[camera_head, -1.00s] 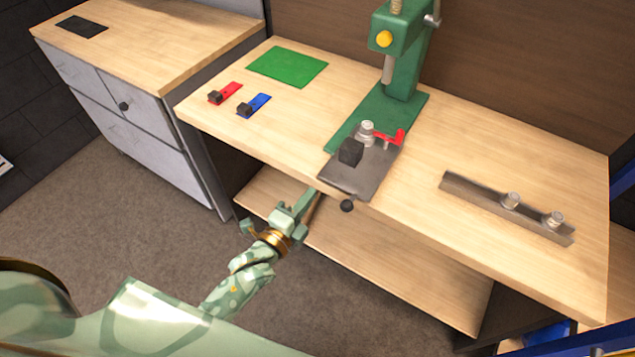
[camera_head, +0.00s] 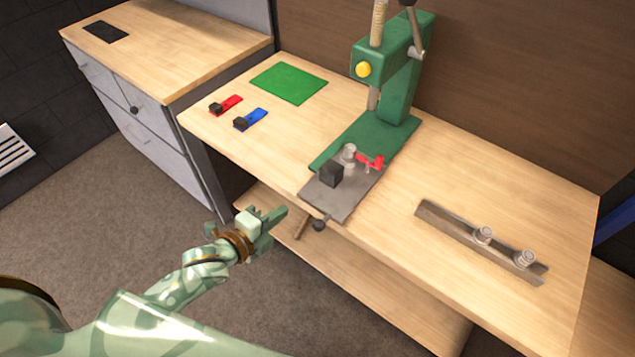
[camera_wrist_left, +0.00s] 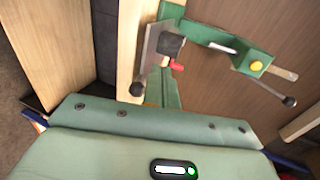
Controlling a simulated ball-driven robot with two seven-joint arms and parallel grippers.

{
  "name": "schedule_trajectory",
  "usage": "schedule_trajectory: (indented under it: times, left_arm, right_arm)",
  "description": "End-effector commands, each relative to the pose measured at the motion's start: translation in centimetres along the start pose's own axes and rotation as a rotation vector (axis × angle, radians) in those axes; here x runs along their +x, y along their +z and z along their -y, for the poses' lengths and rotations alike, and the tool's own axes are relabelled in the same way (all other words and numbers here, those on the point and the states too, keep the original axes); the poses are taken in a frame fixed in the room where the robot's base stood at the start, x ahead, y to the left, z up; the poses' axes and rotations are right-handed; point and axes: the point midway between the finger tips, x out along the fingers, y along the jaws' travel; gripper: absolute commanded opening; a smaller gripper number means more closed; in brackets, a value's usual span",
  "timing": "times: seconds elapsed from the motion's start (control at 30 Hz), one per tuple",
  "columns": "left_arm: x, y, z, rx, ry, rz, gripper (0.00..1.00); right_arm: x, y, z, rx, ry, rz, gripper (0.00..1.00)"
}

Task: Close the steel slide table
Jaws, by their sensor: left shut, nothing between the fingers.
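The steel slide table (camera_head: 345,207) is a grey plate on the green press base (camera_head: 335,152), its near end reaching the workbench's front edge. It carries a black block (camera_head: 331,173) and a red clamp (camera_head: 369,161). A dark knob (camera_head: 319,225) sticks out from its front end. In the left wrist view the plate (camera_wrist_left: 151,48) and knob (camera_wrist_left: 137,89) show above my wrist housing. My left gripper (camera_head: 281,213) is shut and empty, left of the knob and apart from it in the head view. My right gripper is out of view.
The green press column (camera_head: 400,85) with a yellow button (camera_head: 363,69) stands behind the plate. A steel rail with bolts (camera_head: 480,242) lies right. Red (camera_head: 228,104) and blue (camera_head: 252,119) pieces and a green mat (camera_head: 289,83) lie left. A lower shelf (camera_head: 370,285) sits beneath the workbench.

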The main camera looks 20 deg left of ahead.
Motion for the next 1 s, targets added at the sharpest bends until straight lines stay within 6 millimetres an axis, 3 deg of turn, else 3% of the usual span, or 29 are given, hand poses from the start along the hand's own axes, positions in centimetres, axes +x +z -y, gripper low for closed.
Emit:
schedule_trajectory:
  times: [0.1,0.2,0.6,0.8,1.0]
  left_arm:
    - [1.6,0.0,0.0,-0.003,-0.004,0.000,0.00]
    - [3.5,0.0,-0.1,-0.002,-0.004,0.000,0.00]
    - [11.4,0.0,0.5,-0.002,-0.005,0.000,0.00]
    - [13.1,0.0,1.1,-0.001,-0.004,0.000,0.00]
    - [13.4,0.0,1.3,0.000,-0.004,0.000,0.00]
  right_arm:
    - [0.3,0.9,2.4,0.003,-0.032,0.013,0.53]
    - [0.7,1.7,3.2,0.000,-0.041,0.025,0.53]
    - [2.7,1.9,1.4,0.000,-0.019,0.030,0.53]
    - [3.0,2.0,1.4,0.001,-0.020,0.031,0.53]
    - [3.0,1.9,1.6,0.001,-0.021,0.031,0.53]
